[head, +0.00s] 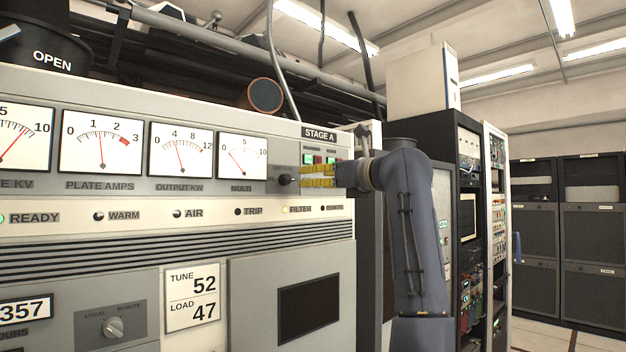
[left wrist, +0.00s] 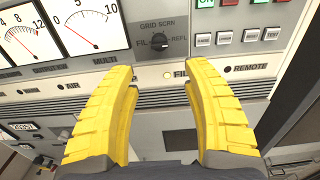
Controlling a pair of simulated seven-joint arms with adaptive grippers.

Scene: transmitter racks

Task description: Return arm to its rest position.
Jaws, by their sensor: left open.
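My left gripper (head: 304,176) has yellow ribbed fingers and points left at the Stage A panel in the head view, close to a black selector knob (head: 286,180). In the left wrist view the fingers of the left gripper (left wrist: 160,72) are spread wide with nothing between them. The selector knob (left wrist: 158,41), marked FIL, GRID, SCRN and REFL, lies beyond the gap between the tips, apart from both fingers. My grey-blue left arm (head: 415,220) stands upright in front of the cabinet's right end. My right gripper is not in view.
The transmitter cabinet (head: 200,238) with several meters fills the left. Open equipment racks (head: 468,225) stand behind my arm. Dark cabinets (head: 593,232) are farther right, with some floor before them.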

